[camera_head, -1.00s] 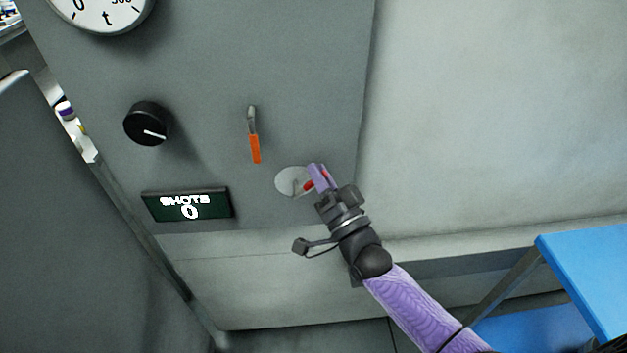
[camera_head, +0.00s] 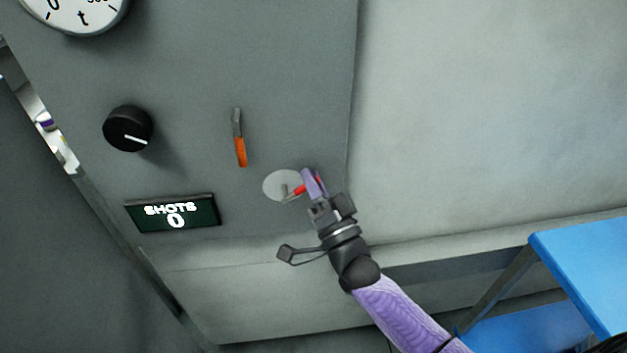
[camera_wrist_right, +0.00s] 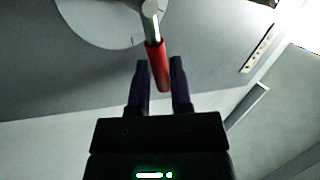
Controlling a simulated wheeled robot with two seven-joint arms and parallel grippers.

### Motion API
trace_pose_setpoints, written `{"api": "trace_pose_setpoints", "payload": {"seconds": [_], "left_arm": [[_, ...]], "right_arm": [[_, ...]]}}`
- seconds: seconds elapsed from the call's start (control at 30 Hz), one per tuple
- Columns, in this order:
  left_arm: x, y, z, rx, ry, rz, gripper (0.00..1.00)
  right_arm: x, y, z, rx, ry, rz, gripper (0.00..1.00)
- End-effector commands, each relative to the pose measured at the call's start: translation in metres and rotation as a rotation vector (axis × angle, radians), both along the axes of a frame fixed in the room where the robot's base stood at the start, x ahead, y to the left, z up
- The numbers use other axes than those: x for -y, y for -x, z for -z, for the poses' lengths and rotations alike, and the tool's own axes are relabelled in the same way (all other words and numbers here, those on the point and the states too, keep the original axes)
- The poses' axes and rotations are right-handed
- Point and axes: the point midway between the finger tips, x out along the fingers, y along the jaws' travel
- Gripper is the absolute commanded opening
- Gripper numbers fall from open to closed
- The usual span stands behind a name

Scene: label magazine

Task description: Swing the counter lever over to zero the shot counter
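The counter lever has a red grip (camera_head: 299,190) on a short metal stem, set on a pale round disc (camera_head: 270,186) in the grey panel. Its grip points right and slightly up in the head view. The shot counter display (camera_head: 174,212) reads "SHOTS 0". My right gripper (camera_head: 313,184) is at the lever. In the right wrist view, its two dark fingers (camera_wrist_right: 160,82) stand either side of the red grip's end (camera_wrist_right: 157,62), with small gaps showing, so it looks open around the lever. My left gripper is not in view.
An orange-handled lever (camera_head: 240,150) hangs on the panel up and left of the disc. A black knob (camera_head: 128,128) and a dial gauge (camera_head: 80,12) are farther left. A blue table (camera_head: 590,265) stands at the lower right.

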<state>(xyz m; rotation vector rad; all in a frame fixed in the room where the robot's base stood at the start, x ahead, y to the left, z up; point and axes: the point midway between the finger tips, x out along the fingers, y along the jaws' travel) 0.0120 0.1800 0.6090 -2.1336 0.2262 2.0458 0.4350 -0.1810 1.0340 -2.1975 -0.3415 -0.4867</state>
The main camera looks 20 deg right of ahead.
Motion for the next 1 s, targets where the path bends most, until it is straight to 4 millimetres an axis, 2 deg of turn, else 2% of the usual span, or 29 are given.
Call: {"api": "trace_pose_setpoints", "payload": {"seconds": [0.33,0.73,0.83,1.0], "left_arm": [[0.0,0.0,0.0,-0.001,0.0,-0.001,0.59],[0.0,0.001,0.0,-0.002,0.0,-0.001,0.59],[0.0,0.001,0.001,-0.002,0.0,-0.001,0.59],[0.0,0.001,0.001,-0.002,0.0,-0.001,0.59]], "right_arm": [[0.001,0.006,0.004,-0.001,0.001,0.0,0.32],[0.007,0.077,0.041,-0.003,0.002,0.0,0.32],[0.007,0.086,0.045,-0.002,0.001,-0.001,0.32],[0.007,0.089,0.045,0.001,0.0,-0.001,0.32]]}}
